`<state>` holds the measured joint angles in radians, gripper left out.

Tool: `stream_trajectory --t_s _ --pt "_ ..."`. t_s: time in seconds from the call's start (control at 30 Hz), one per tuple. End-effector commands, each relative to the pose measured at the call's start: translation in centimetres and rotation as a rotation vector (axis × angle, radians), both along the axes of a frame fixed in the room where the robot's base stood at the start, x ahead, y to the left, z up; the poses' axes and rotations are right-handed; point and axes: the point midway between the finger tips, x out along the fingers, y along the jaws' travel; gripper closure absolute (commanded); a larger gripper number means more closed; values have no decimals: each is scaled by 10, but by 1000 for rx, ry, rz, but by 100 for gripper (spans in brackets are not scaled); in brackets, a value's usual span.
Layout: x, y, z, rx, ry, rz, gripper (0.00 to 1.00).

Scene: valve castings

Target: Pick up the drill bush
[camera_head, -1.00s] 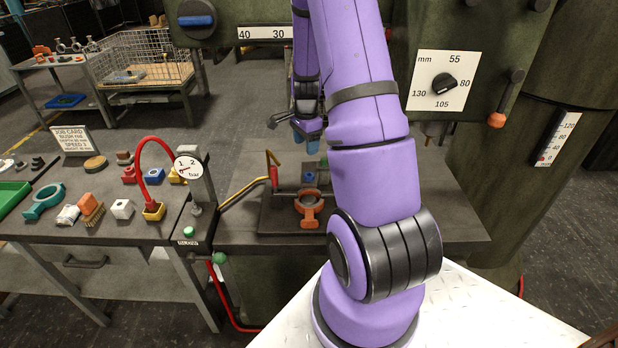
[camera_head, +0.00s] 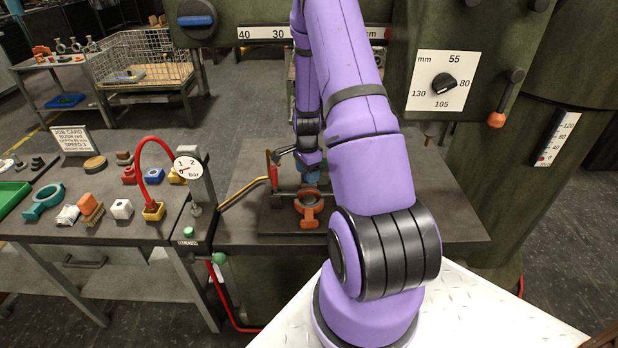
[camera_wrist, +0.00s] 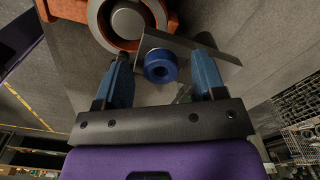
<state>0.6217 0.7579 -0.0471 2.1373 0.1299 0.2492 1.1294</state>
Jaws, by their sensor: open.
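My gripper (camera_wrist: 163,72) is open, with one blue finger on either side of the bush and visible gaps between. I cannot tell how far the fingertips are above it. In the head view my gripper (camera_head: 310,178) is over the drilling fixture, just behind the orange casting (camera_head: 309,212), and hides the bush.
The orange ring-shaped casting (camera_wrist: 166,22) is close beyond the left finger. A red-handled clamp (camera_head: 274,178) stands left of my gripper. The left bench holds a pressure gauge (camera_head: 187,168), a red hose (camera_head: 139,160) and several small coloured parts. The machine table's right side (camera_head: 440,220) is clear.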

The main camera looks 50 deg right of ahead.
Motion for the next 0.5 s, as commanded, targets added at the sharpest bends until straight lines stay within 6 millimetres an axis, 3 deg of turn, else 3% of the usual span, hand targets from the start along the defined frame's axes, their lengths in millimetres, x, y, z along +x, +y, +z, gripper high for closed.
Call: stream_trajectory --t_s 0.33,0.5 --pt "0 0 -7 0 -1 0 36" --pt "0 0 -7 0 -1 0 75"
